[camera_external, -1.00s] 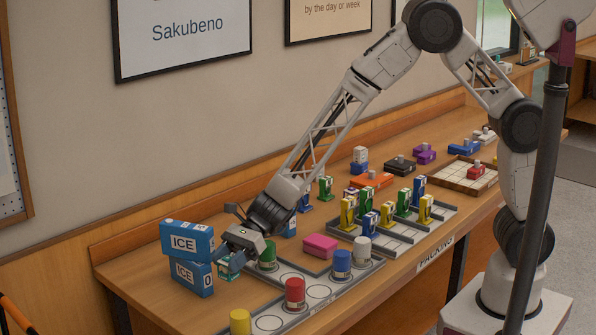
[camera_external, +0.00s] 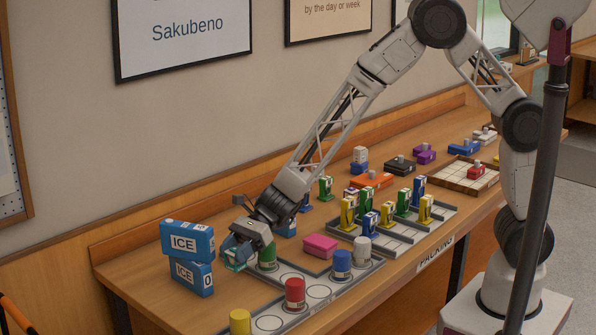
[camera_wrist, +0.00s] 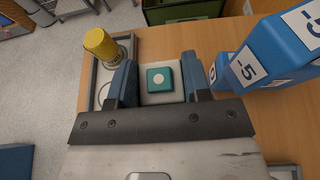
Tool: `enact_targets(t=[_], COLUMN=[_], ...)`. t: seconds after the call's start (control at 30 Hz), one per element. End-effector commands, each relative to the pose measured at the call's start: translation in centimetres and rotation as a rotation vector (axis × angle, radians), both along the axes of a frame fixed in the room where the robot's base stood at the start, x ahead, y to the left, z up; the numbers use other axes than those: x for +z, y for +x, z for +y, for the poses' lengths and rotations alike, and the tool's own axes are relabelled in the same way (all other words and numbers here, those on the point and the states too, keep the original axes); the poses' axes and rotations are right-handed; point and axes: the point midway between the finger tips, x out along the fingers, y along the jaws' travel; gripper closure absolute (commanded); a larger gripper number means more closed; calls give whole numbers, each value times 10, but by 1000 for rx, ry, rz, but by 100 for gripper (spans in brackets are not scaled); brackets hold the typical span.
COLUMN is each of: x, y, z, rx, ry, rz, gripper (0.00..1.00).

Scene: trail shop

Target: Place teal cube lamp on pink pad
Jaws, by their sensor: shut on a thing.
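The teal cube lamp (camera_wrist: 160,79), with a pale round spot on its face, sits between the two blue fingers of my gripper (camera_wrist: 160,84) in the wrist view. My gripper is shut on it. In the outside view the teal cube lamp (camera_external: 238,257) is partly hidden by my gripper (camera_external: 240,250), left of the green cylinder and right of the blue ICE boxes. The pink pad (camera_external: 320,246) lies on the bench to the right of my gripper, apart from it, with its top bare. The pad does not show in the wrist view.
Two stacked blue ICE boxes (camera_external: 190,258) stand close on the left. A grey tray (camera_external: 268,324) holds the green (camera_external: 267,253), red (camera_external: 295,292), blue and white cylinders. A yellow cylinder (camera_wrist: 100,45) stands at its near end. Another tray (camera_external: 395,245) holds upright coloured pieces.

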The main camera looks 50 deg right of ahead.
Motion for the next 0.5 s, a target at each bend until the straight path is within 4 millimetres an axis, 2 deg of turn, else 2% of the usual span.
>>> enact_targets(t=[0.23,0.5], x=[10,19], y=[18,29], z=[-61,-131], rx=[-72,-156], ry=[1,0], rz=[-2,0], gripper=[80,80])
